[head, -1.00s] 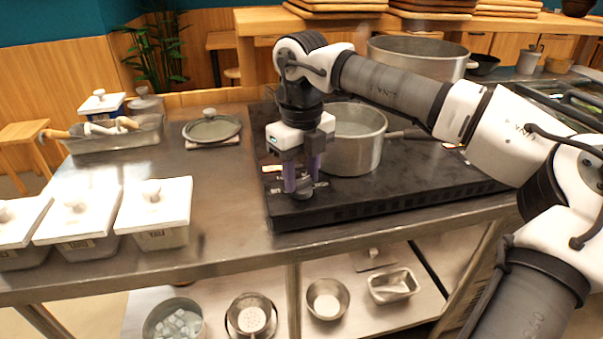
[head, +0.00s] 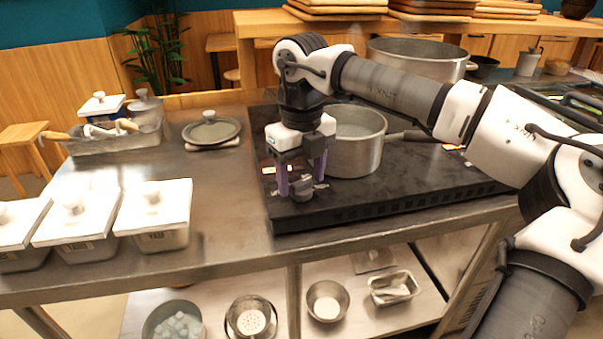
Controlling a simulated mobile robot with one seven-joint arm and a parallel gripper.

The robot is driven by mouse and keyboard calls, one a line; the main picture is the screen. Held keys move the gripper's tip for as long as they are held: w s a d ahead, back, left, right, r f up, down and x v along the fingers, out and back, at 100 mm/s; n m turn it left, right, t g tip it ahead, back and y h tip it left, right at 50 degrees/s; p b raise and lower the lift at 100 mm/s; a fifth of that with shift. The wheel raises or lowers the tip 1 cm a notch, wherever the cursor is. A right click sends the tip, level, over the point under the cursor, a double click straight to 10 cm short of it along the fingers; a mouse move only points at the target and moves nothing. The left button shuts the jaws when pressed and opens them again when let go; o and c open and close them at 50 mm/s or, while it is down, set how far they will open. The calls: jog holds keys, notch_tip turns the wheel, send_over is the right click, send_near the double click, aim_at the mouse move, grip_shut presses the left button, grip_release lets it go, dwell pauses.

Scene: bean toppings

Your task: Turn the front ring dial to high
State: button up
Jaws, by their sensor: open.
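The black cooktop (head: 400,195) lies on the steel counter, with a silver-grey dial (head: 302,188) at its front left corner. My gripper (head: 300,186) points down over this dial. Its two purple fingers are apart, one on the left and one on the right of the dial. Whether either finger touches the dial is too small to tell. The dial's setting marks cannot be read. Small lit orange-white marks (head: 268,169) show on the cooktop just left of my gripper.
A steel pot (head: 355,155) stands on the cooktop close right of my gripper, its handle pointing right. A larger pot (head: 420,52) stands behind. White-lidded containers (head: 152,215) and a lid (head: 211,131) are on the counter to the left. The counter between is clear.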

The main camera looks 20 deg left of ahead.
aim_at(302, 182)
jog(key=shift+r, duration=0.1)
notch_tip(302, 182, up, 14)
jog(key=shift+p, duration=0.4)
jog(key=shift+f, duration=0.2)
